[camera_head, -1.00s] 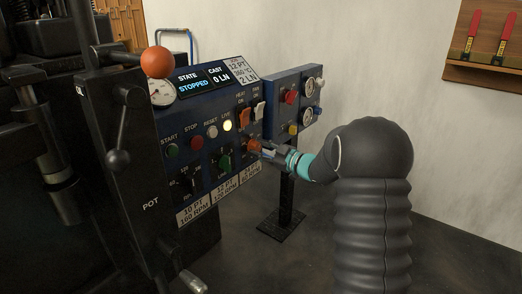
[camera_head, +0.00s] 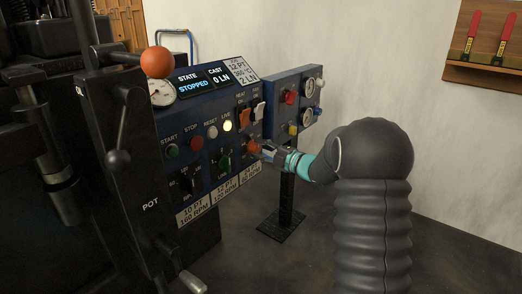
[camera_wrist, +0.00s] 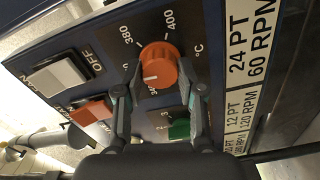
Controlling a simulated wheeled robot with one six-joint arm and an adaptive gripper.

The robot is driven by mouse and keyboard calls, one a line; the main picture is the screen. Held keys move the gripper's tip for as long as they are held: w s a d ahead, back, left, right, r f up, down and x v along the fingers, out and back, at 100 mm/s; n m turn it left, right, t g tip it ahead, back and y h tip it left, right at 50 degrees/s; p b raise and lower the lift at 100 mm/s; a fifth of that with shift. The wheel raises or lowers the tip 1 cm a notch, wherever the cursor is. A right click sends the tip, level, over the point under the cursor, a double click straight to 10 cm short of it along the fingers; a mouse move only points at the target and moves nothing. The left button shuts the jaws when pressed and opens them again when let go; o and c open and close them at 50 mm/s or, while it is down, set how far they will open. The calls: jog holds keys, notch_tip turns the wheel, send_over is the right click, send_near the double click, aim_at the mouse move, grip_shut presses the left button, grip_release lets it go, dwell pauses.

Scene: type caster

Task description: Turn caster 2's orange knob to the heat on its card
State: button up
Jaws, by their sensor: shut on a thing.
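The orange knob (camera_wrist: 158,64) sits on the blue panel, with a dial marked 380, 400 and °C around it. Its white pointer line faces the lower edge in the wrist view, toward a number partly hidden by the knob and fingers. My gripper (camera_wrist: 157,88) has one finger on each side of the knob and is shut on it. In the head view the knob (camera_head: 253,146) shows just left of my gripper (camera_head: 262,151). A white card (camera_head: 240,70) at the panel's top right appears to read 12 PT, 360 °C, 2 LN.
A green knob (camera_wrist: 179,128) lies close beside the right finger. A red-orange switch (camera_wrist: 91,111) and a white switch (camera_wrist: 58,75) lie to the left. The display (camera_head: 193,81) reads STOPPED. A second small panel (camera_head: 291,101) stands behind. Open floor lies at the right.

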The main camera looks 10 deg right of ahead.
jog(key=shift+n, duration=0.4)
jog(key=o, duration=1.1)
jog(key=shift+o, duration=0.2)
jog(key=shift+s+d, duration=0.1)
jog(key=v, duration=1.1)
jog(key=shift+s+d, duration=0.25)
jog(key=shift+s, duration=0.05)
